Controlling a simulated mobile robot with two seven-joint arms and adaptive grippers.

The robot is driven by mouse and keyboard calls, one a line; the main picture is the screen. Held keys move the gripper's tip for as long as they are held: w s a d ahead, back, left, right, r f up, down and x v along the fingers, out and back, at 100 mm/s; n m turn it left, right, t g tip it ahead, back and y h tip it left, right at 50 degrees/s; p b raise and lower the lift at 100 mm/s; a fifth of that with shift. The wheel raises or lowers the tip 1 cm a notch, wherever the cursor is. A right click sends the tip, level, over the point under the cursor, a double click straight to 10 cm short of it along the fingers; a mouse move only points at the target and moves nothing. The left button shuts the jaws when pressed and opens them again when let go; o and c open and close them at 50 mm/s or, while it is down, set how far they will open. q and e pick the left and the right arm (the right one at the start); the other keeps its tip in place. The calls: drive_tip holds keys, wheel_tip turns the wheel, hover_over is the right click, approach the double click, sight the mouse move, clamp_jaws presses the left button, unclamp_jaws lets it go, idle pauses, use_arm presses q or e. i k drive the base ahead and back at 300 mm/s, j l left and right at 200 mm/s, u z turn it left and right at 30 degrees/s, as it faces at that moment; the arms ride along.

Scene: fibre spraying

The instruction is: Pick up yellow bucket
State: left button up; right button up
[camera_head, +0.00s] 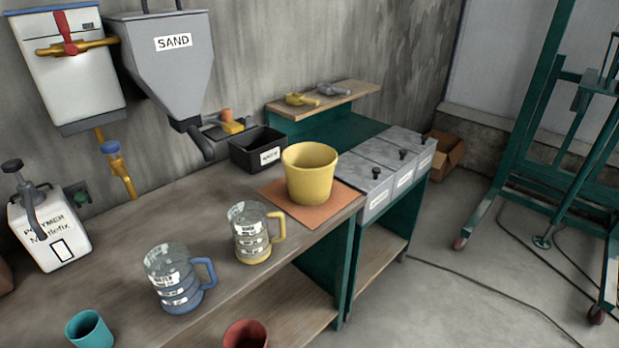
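The yellow bucket (310,177) stands upright on a flat orange-brown mat (334,206) at the right end of the wooden workbench (218,290). Its open mouth faces up, and nothing touches it from above. Neither of my grippers is in the head view, so I cannot see their state.
A clear jug with a yellow handle (251,235) and one with a blue handle (174,278) stand left of the bucket. A black box (257,151) sits behind it, and grey lidded bins (376,189) stand right. The sand hopper (170,65) hangs over the bench's back.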

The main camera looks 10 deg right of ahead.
sight(310, 166)
drive_tip(key=i+l+u, duration=0.1)
drive_tip(key=l, duration=0.4)
drive_tip(key=i+l+u, duration=0.1)
drive_tip(key=l, duration=0.4)
drive_tip(key=i+l+u, duration=0.1)
drive_tip(key=i+l, duration=0.15)
drive_tip(key=l, duration=0.25)
drive_tip(key=i+l+u, duration=0.1)
drive_tip(key=l, duration=0.45)
drive_tip(key=i+l+u, duration=0.1)
drive_tip(key=l, duration=0.4)
